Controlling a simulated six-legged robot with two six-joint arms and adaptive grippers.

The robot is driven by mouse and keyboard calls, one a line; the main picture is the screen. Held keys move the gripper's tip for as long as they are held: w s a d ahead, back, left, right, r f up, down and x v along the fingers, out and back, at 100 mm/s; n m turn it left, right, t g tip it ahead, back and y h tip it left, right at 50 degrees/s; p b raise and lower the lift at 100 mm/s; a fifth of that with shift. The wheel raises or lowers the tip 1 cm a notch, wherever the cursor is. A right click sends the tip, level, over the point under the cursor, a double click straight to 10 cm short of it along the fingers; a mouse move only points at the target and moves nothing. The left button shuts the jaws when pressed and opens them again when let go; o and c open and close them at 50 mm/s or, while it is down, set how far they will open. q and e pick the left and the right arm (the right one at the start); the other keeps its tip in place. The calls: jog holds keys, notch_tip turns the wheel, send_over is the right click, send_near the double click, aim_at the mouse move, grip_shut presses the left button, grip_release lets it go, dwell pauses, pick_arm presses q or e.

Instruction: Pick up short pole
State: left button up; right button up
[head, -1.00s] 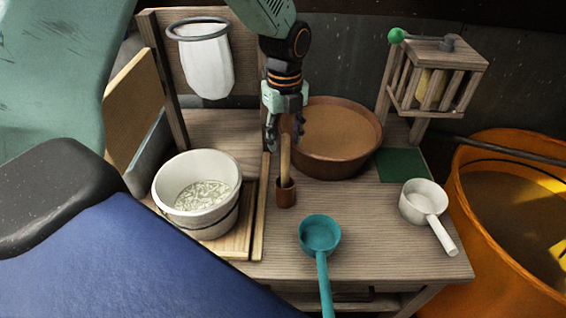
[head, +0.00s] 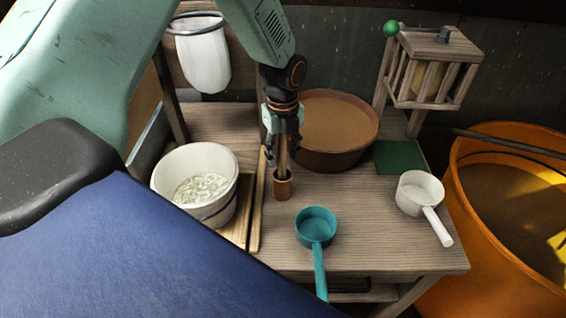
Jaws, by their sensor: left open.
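The short pole (head: 282,163) is a thin wooden stick standing upright in a small brown cup (head: 283,188) near the middle of the table. My left gripper (head: 282,155) points down over it, with its fingers around the upper part of the pole. The jaws are open. The fingers hide the pole's top, and I cannot tell whether they touch it. My right gripper is not in view.
A brown bowl (head: 328,162) of brown liquid stands close right of the gripper. A white bucket (head: 222,214) stands to the left, a teal ladle (head: 317,228) in front, and a white ladle (head: 415,193) to the right. A wooden cage (head: 468,50) stands at the back right.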

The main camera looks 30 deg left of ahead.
pick_arm(q)
jog(key=shift+w+a+f, duration=0.1)
jog(key=shift+a+f, duration=0.05)
jog(key=shift+a, duration=0.2)
jog(key=shift+c, duration=0.7)
jog(key=shift+d, duration=0.3)
jog(key=c, duration=0.4)
jog(key=shift+a, duration=0.25)
grip_shut()
jog(key=shift+d, duration=0.15)
